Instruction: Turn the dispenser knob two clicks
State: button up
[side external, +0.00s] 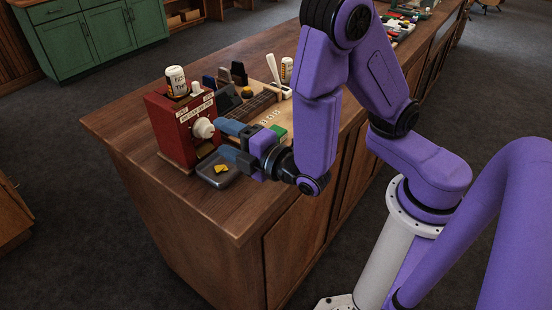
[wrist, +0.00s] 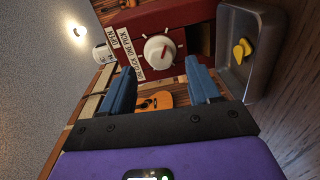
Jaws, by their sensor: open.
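A red dispenser box (side external: 174,135) stands on the wooden counter. Its round white knob (side external: 204,128) faces my gripper (side external: 220,138). The knob shows in the gap beyond the fingertips; no contact is visible. A grey metal tray (side external: 234,178) with yellow picks (side external: 221,168) sits below the knob; it also shows in the wrist view (wrist: 272,40).
A white labelled bottle (side external: 176,80) stands on top of the dispenser. The counter's front left (side external: 200,205) is clear.

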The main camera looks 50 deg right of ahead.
jog(key=s, duration=1.3)
jog(key=shift+d+r, duration=0.15)
jog(key=shift+r, duration=0.1)
jog(key=s+d+f+m+g+h, duration=0.15)
jog(key=d+m+g+h, duration=0.35)
jog(key=d+g+h, duration=0.6)
jog(key=s+r+g+y, duration=0.2)
jog(key=s+g+y, duration=0.4)
jog(key=y, duration=0.5)
jog(key=shift+s+a+r, duration=0.25)
jog(key=shift+s+r, duration=0.05)
jog(key=shift+s, duration=0.4)
